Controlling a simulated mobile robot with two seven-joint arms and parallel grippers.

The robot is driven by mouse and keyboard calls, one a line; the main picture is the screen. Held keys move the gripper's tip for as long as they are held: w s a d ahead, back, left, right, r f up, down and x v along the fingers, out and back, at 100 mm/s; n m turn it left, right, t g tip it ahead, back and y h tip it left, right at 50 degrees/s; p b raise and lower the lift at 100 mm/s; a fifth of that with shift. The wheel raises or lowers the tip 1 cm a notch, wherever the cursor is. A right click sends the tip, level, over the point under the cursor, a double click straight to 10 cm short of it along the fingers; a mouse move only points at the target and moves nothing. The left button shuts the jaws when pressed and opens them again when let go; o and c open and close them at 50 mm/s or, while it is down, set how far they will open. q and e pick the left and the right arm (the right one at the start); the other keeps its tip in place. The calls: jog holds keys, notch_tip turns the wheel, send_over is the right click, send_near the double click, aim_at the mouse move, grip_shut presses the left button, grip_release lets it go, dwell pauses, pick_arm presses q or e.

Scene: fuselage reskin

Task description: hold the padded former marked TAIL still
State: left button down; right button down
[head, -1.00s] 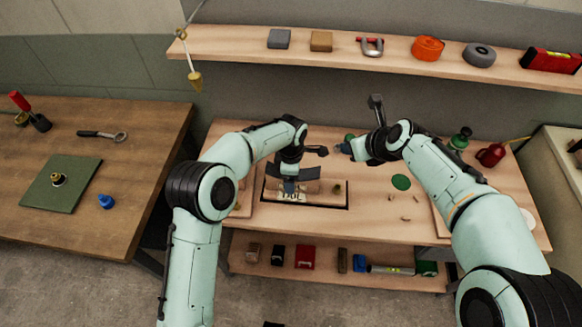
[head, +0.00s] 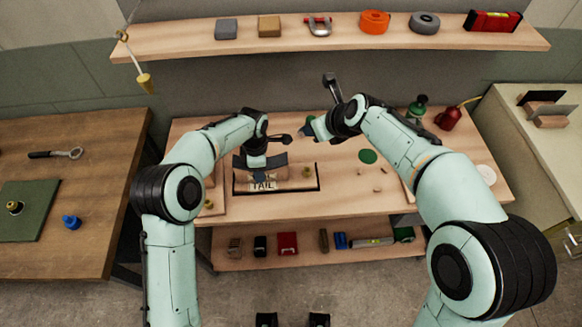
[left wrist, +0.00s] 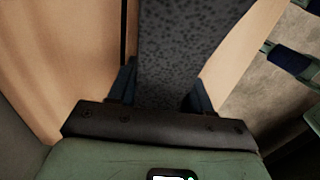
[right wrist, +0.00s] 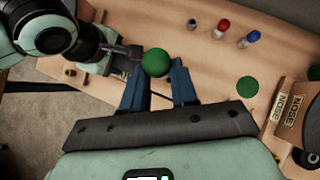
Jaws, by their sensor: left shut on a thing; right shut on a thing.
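The padded former marked TAIL (head: 263,186) sits on the bench at a dark-edged rectangle, left of the middle, with a dark grey curved pad on top. My left gripper (head: 259,174) comes down on it from above. In the left wrist view the blue fingers of my left gripper (left wrist: 155,88) are shut on a speckled dark grey pad (left wrist: 182,45). My right gripper (head: 306,131) is above the bench, right of the former. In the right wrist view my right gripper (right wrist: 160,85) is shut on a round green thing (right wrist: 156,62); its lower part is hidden.
A former marked NOSE (right wrist: 291,112) stands at the right edge of the right wrist view. A green disc (head: 368,156) and several small pieces lie on the bench. A red oil can (head: 449,119) stands at the back right. A shelf (head: 180,40) runs above.

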dwell(0.3)
notch_tip(320, 180, down, 11)
jog(key=n+g+y, duration=0.2)
jog(key=n+g, duration=0.1)
jog(key=n, duration=0.3)
jog(key=shift+w+d+r+y, duration=0.2)
jog(key=shift+w+d+y, duration=0.1)
jog(key=shift+w+d, duration=0.05)
jog(key=shift+f, duration=2.5)
